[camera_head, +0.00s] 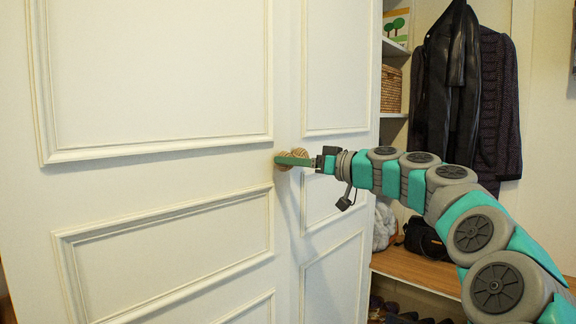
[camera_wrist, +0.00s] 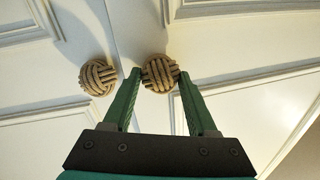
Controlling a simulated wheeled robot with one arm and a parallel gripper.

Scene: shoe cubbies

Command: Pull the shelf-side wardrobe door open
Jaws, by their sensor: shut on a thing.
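Two white panelled wardrobe doors stand side by side. The shelf-side door (camera_head: 336,70) is on the right in the head view, beside the open shelves; the other door (camera_head: 160,75) is on the left. Each has a round woven rope knob near the seam. In the wrist view, the right knob (camera_wrist: 160,73) sits between the fingers of my gripper (camera_wrist: 158,82), on the shelf-side door. The left knob (camera_wrist: 97,77) is free, just left of the left finger. In the head view my gripper (camera_head: 293,161) partly hides the knobs. I cannot tell whether the shelf-side door is ajar.
Right of the doors is an open alcove with dark coats (camera_head: 465,90), a wicker basket (camera_head: 391,89) on a shelf, and a wooden bench (camera_head: 425,270) holding a black bag (camera_head: 427,238). Shoes (camera_head: 395,312) are below the bench. My arm reaches in from the lower right.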

